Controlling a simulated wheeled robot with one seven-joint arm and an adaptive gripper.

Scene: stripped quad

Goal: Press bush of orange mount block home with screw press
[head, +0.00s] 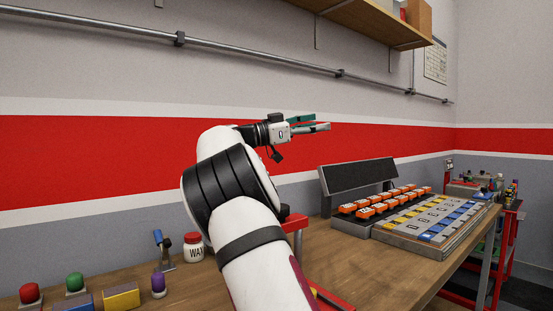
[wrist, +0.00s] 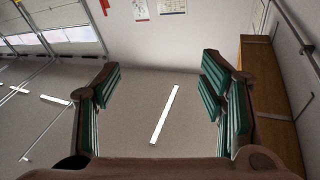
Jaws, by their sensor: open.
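My gripper (head: 318,123) is raised high above the bench in the head view, in front of the red wall band. In the wrist view my gripper (wrist: 160,88) is open, its green-padded fingers wide apart with nothing between them. Several orange blocks (head: 370,211) stand in rows in a dark tray at the right of the bench, well below and right of my gripper. Which one is the mount block, and any bush in it, is too small to tell. A red metal part (head: 294,223) shows behind my arm, mostly hidden; I cannot tell whether it is the screw press.
A grey board (head: 408,240) with yellow and blue pieces lies beside the orange blocks. A wax jar (head: 194,248), a small blue-topped stand (head: 160,246) and coloured knobs (head: 75,282) are at the left. A wooden shelf (head: 365,22) hangs above; a red cart (head: 505,225) stands far right.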

